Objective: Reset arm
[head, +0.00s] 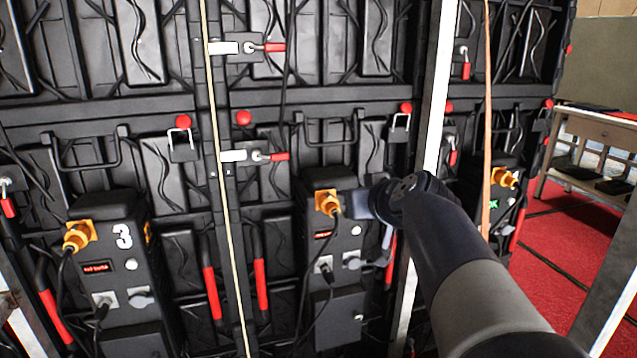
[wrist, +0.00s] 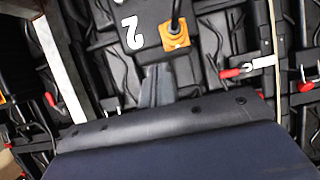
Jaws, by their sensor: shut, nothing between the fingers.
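My arm reaches in from the lower right of the head view toward the back of the video wall (head: 330,100). My gripper (head: 352,202) is at the middle power box (head: 345,245), just right of its orange connector (head: 327,203). In the wrist view my gripper's grey fingers (wrist: 158,84) are together and empty. They point at the box marked 2 (wrist: 140,27), whose orange connector (wrist: 174,35) with a black cable is up and to the right of the fingertips. I cannot tell whether the fingers touch the box. In the head view my arm hides part of this box's right side.
A box marked 3 (head: 110,265) is on the left, and another box (head: 497,205) with a green light is on the right. Pale upright posts (head: 432,110) stand near my arm. A table (head: 600,125) and red floor (head: 545,270) are at the right.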

